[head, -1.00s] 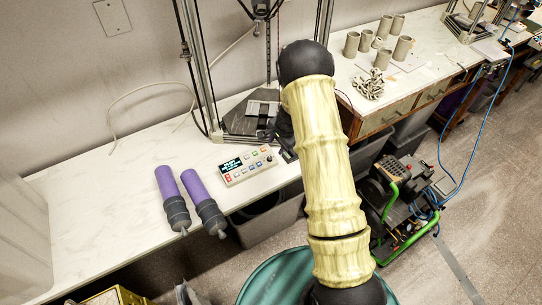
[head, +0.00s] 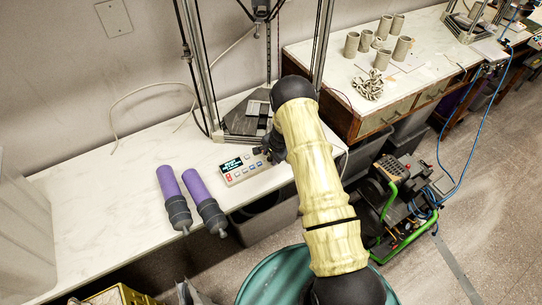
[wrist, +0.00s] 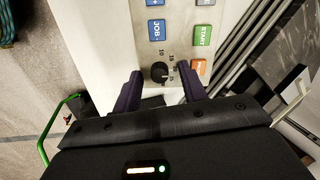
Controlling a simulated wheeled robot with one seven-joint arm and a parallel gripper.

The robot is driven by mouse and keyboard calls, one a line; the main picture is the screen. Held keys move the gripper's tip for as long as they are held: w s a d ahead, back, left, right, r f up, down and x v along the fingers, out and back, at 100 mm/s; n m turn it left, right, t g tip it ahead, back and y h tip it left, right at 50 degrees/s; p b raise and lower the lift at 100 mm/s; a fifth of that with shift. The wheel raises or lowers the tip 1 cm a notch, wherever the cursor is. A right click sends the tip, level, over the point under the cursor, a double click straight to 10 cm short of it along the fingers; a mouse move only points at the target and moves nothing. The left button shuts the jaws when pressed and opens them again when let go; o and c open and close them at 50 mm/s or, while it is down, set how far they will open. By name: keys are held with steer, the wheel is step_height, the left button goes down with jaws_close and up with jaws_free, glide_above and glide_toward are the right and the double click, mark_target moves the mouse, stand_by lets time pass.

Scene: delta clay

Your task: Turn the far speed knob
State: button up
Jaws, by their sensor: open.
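The control panel (head: 240,168) is a light box with a lit screen and coloured buttons, lying on the white bench. In the wrist view a black round speed knob (wrist: 159,72) with a printed scale sits on the panel face, beside a green START button (wrist: 202,35) and a blue JOG button (wrist: 156,30). My gripper (wrist: 160,88) is open, with one dark finger on each side of the knob and gaps between. In the head view my gripper (head: 268,152) is at the panel's right end and hides that part, including any knob there.
Two purple-and-black cylinders (head: 190,200) lie on the bench left of the panel. A metal-framed machine (head: 245,118) stands behind the panel. Grey cups (head: 382,40) stand on the right bench. The bench at far left (head: 90,190) is clear.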

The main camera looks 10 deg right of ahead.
jaws_close()
steer(key=shift+m, duration=0.3)
steer(key=m+b, duration=0.1)
steer(key=m, duration=0.6)
steer(key=shift+s+b, duration=0.1)
steer(key=shift+b, duration=0.25)
stand_by(0.4)
